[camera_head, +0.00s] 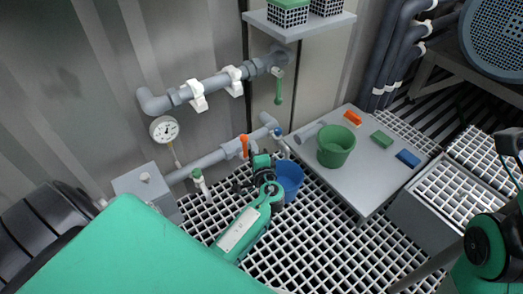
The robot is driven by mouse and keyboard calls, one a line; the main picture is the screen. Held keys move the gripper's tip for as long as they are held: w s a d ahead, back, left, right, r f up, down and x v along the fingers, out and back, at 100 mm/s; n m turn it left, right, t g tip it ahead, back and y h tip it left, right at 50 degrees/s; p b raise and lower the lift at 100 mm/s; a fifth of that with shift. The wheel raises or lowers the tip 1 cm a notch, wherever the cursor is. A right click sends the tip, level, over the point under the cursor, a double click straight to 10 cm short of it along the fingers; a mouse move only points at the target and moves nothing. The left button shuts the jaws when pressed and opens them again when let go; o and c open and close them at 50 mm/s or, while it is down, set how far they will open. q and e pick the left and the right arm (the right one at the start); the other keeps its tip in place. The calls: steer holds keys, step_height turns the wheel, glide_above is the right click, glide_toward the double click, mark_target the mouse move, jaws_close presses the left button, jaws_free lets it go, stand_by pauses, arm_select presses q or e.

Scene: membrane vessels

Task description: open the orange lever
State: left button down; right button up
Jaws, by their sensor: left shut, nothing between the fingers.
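The orange lever (244,146) stands upright on the lower grey pipe (222,156) along the wall. My left arm reaches up from the bottom middle, and its black gripper (240,186) is just below the lever, near the pipe. A gap shows between the gripper and the lever's orange handle. The left gripper is shut and empty; its fingertips are small and partly lost against the dark grating.
A green lever (279,88) hangs above. A grey table (353,188) bears a green bucket (335,146) and coloured blocks.

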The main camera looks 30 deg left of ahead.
mark_target(244, 154)
arm_select(q)
steer(key=shift+s+a, duration=0.1)
steer(key=shift+s, duration=0.2)
steer(key=shift+s+a+r, duration=0.1)
steer(key=shift+s+a, duration=0.15)
steer(key=shift+s, duration=0.25)
stand_by(0.5)
steer(key=shift+s+a+p, duration=0.15)
steer(key=shift+s+p, duration=0.15)
steer(key=shift+p, duration=0.05)
steer(key=shift+s+a, duration=0.25)
steer(key=shift+s, duration=0.45)
steer(key=shift+s+a+f+b, duration=0.2)
steer(key=shift+s+a+f, duration=0.15)
steer(key=shift+s+f, duration=0.4)
steer(key=shift+s+a+f+b, duration=0.15)
steer(key=shift+s+a+f, duration=0.15)
steer(key=shift+s+f, duration=0.4)
steer(key=shift+s, duration=0.15)
steer(key=shift+r, duration=0.15)
